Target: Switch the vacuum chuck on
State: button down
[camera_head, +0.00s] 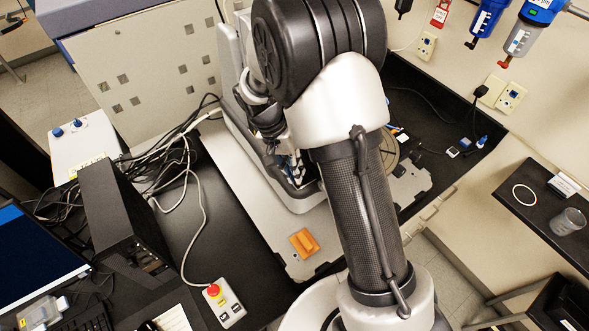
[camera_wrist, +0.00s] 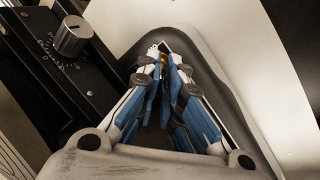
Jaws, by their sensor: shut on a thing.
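In the wrist view my gripper (camera_wrist: 164,65) has its two blue-padded fingers drawn together at the tips. They are shut on a small yellowish piece (camera_wrist: 163,59), mostly hidden between them; it may be the vacuum chuck's switch lever, but I cannot tell its position. The fingers are over a dark recess edged by a pale curved housing. In the head view my arm hides most of the stylus profiler (camera_head: 228,85), and my gripper is mostly hidden at its open front.
A silver dial knob (camera_wrist: 74,36) on a dark panel stands left of my fingers. A red emergency-stop box (camera_head: 224,305) and loose cables (camera_head: 190,150) lie on the dark bench to the left.

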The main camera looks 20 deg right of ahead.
jog(key=b, duration=0.1)
jog(key=t+b, duration=0.1)
jog(key=b, duration=0.1)
jog(key=shift+s+d+f+t, duration=0.1)
jog(key=shift+s+t, duration=0.2)
jog(key=shift+s+r+t+y+b, duration=0.2)
jog(key=shift+t+y+b, duration=0.25)
jog(key=shift+b, duration=0.35)
jog(key=c, duration=1.7)
grip_release()
jog(key=v, duration=1.2)
